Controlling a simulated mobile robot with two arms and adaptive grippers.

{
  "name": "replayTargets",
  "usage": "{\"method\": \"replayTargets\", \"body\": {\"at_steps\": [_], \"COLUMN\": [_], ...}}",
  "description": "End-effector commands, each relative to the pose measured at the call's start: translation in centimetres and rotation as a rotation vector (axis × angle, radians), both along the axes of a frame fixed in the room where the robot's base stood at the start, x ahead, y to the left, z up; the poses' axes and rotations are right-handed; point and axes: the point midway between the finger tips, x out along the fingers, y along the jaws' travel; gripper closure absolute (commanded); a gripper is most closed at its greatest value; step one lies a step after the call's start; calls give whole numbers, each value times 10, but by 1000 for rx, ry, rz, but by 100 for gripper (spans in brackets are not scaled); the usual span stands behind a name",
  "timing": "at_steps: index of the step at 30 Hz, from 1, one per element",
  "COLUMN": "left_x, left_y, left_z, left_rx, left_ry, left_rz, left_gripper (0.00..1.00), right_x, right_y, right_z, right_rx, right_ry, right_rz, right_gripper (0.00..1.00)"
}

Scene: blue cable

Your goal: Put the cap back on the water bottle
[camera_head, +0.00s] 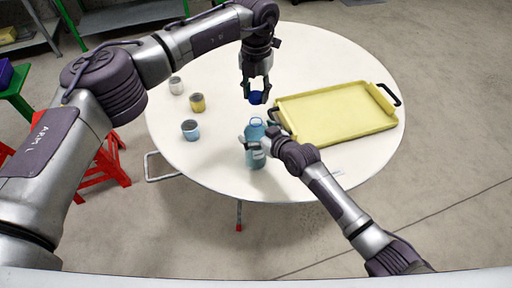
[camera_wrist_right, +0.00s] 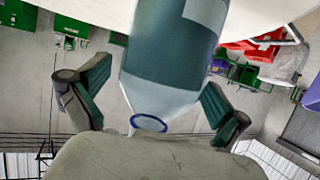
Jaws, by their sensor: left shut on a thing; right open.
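The water bottle (camera_head: 255,130), translucent blue, stands on the round white table (camera_head: 205,85). In the right wrist view, the bottle (camera_wrist_right: 168,60) appears inverted, its blue-ringed open neck pointing down. My left gripper (camera_head: 257,92) is shut on the dark blue cap (camera_head: 256,98) and holds it above the bottle, apart from the mouth. My right gripper (camera_head: 256,146) is open at the bottle, with one finger on each side in the wrist view. Whether its fingers touch the bottle cannot be told. The lower bottle is partly hidden by the gripper.
A yellow tray (camera_head: 335,115) with black handles lies right of the bottle, close to both arms. A blue cup (camera_head: 190,130), a yellow cup (camera_head: 197,103) and a pale cup (camera_head: 176,86) stand at the left. The table's front left area is clear.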

Motion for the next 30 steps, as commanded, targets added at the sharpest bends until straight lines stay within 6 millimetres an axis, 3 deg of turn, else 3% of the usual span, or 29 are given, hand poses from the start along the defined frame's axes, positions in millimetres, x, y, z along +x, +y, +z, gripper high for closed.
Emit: {"method": "replayTargets", "body": {"at_steps": [8, 24, 30], "left_x": [0, 0, 0], "left_y": [0, 0, 0], "left_z": [0, 0, -9], "left_rx": [0, 0, 1], "left_ry": [0, 0, 3], "left_rz": [0, 0, 0], "left_gripper": [74, 74, 74], "right_x": [1, 1, 1], "right_y": [1, 0, 0], "right_z": [0, 0, 0], "right_rx": [1, 0, 0], "right_ry": [-1, 0, 0], "right_rz": [0, 0, 0], "right_gripper": [0, 87, 88]}}
